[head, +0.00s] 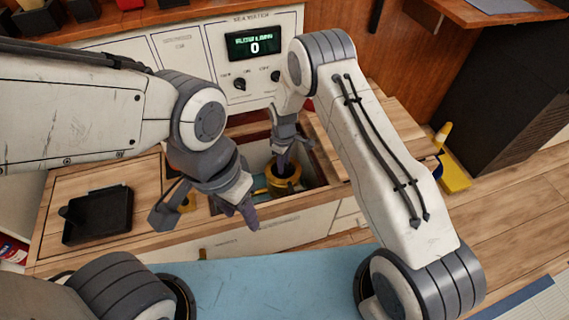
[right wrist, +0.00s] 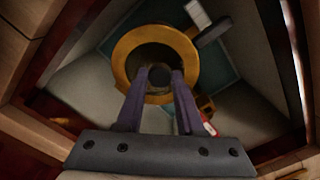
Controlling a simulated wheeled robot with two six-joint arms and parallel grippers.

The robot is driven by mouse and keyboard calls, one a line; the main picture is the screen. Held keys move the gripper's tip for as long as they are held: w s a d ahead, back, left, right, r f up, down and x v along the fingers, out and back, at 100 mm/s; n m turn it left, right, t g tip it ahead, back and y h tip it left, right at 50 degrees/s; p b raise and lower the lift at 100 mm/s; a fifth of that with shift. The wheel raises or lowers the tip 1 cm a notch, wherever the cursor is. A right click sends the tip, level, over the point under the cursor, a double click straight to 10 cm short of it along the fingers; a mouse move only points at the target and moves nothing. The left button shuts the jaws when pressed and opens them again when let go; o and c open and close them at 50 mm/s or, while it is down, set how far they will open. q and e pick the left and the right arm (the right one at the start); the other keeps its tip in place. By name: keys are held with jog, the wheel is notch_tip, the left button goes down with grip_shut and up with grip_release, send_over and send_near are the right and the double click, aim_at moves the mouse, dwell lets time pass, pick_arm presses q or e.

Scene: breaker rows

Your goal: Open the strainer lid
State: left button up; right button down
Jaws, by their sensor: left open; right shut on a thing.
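The strainer (head: 284,186) is a round yellow-rimmed fitting in the recessed well of the counter; in the right wrist view its yellow ring (right wrist: 126,50) surrounds a dark centre. My right gripper (head: 283,165) reaches down into the well from above. In the right wrist view its fingers (right wrist: 159,85) close on a small dark round knob (right wrist: 160,76) at the middle of the ring. I cannot tell whether the lid is raised. My left gripper (head: 205,214) is open and empty, in front of the counter to the left of the strainer.
A black tray (head: 97,216) sits on the wooden counter at left. A dark block (right wrist: 212,32) lies against the ring. Wooden walls enclose the well closely. A yellow wet-floor-type object (head: 452,172) stands at right.

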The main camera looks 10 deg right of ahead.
jog(key=w, duration=0.1)
jog(key=w+r, duration=0.1)
jog(key=w+r+p, duration=0.1)
jog(key=shift+a+r, duration=0.25)
jog(key=shift+w+r, duration=0.35)
jog(key=shift+w, duration=0.35)
jog(key=shift+f, duration=0.1)
jog(key=c, duration=0.7)
grip_release()
jog(key=shift+o, duration=0.9)
jog(key=shift+f, duration=0.1)
jog(key=shift+a, duration=0.25)
